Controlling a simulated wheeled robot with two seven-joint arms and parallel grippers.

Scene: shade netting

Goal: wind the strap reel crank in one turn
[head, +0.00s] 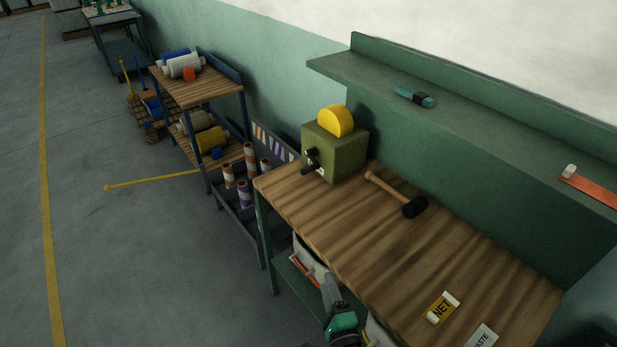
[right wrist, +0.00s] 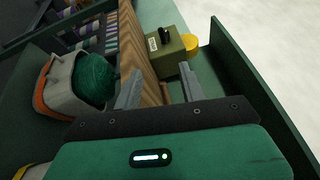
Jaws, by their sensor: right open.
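The strap reel (head: 335,150) is an olive green box with a yellow half-round part on top. It stands at the far left end of the wooden bench. Its black crank (head: 312,160) sticks out from the left face. The reel (right wrist: 170,54) and the dark crank (right wrist: 165,34) also show in the right wrist view, beyond the fingertips. My right gripper (head: 329,281) is in front of the bench, beside its front edge and well short of the reel. Its two fingers (right wrist: 158,68) stand apart with nothing held. My left gripper is not visible.
A mallet (head: 400,195) lies on the bench (head: 440,245) right of the reel. A green shelf (head: 470,115) overhangs the back. A white bin (right wrist: 58,85) with a green ball (right wrist: 94,78) stands below the bench. The left floor is mostly clear.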

